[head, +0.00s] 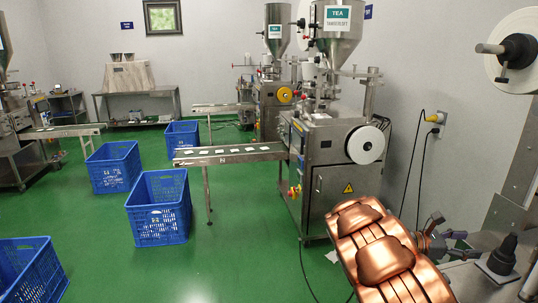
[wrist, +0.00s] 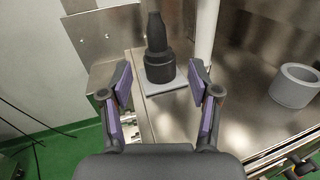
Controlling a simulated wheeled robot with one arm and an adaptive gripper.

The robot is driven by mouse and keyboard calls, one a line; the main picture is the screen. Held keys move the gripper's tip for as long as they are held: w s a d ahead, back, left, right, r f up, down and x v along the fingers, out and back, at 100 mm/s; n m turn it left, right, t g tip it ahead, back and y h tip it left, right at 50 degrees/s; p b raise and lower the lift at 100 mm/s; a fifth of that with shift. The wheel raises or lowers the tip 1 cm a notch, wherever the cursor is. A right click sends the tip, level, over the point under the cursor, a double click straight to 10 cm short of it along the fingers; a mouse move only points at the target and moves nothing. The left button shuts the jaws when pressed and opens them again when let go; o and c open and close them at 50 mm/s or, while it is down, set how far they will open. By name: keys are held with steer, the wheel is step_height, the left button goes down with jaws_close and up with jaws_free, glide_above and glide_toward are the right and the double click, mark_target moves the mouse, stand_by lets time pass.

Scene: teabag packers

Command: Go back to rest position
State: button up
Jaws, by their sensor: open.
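My gripper (wrist: 161,85) is open and empty, with its two purple-padded fingers spread apart in the wrist view. It also shows in the head view (head: 463,244), at the end of my copper-coloured arm at the lower right. A black stepped, nozzle-like part (wrist: 156,52) stands upright on a small light plate (wrist: 165,85) just beyond the fingertips, in line with the gap between them. The part also shows in the head view (head: 503,254), to the right of my gripper. No contact between the fingers and the part is visible.
A steel machine surface (wrist: 245,75) lies under the part, with a grey ring (wrist: 295,86) at right. A teabag machine (head: 335,150) with a conveyor (head: 230,155) stands ahead. Blue crates (head: 160,215) sit on the green floor, which is open at centre (head: 235,240).

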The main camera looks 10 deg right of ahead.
steer(key=s+a+r+m+g+y, duration=0.1)
steer(key=s+a+r+m+y, duration=0.15)
steer(key=s+a+m, duration=0.35)
steer(key=s+a+r+m+g+y, duration=0.1)
steer(key=s+a+m+y, duration=0.3)
steer(key=s, duration=0.5)
steer(key=s+a+f+m+t+y, duration=0.1)
steer(key=s+a+y, duration=0.2)
steer(key=a, duration=0.8)
steer(key=s+a+f+m+t+y, duration=0.1)
steer(key=s+a+y, duration=0.3)
steer(key=a, duration=0.7)
steer(key=s+a+f+m+t+y, duration=0.2)
steer(key=s+a, duration=0.4)
steer(key=a, duration=0.5)
steer(key=shift+s+a+f+m+y, duration=0.2)
steer(key=shift+s+f+m+y, duration=0.3)
steer(key=shift+y, duration=0.55)
